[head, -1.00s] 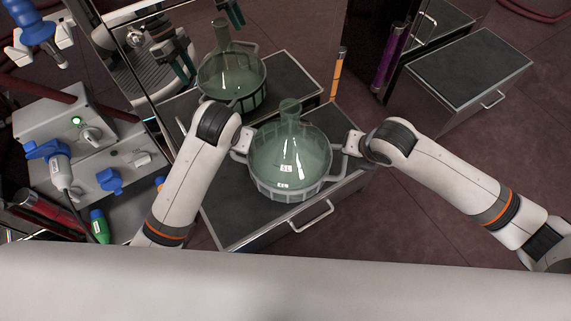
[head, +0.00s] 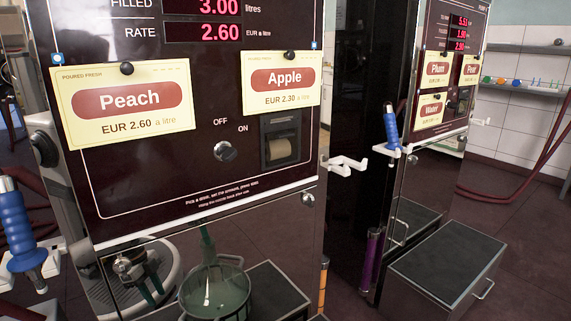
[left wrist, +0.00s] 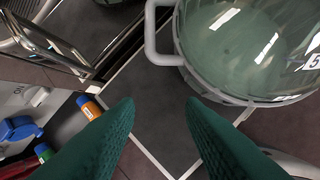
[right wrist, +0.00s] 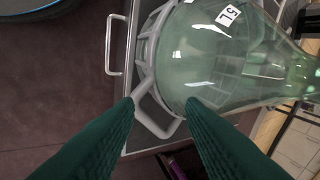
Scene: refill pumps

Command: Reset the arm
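A large green glass flask with a 5L label, in a grey carrier with side handles, shows in the right wrist view (right wrist: 215,55) and the left wrist view (left wrist: 255,45). My left gripper (left wrist: 160,103) is open and empty, with the flask and its handle (left wrist: 160,40) beyond and apart from its fingertips. My right gripper (right wrist: 160,104) is open; a carrier handle (right wrist: 150,118) shows between or just beyond its fingertips, and I cannot tell which. Neither arm shows directly in the head view, where a flask appears mirrored (head: 215,290) in the pump's lower panel.
The pump front carries Peach (head: 130,100) and Apple (head: 282,80) signs. A white bracket (head: 343,165) sticks out at its right side. A dark-topped drawer box (head: 445,262) stands on the right. A blue nozzle (head: 20,230) hangs at the left.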

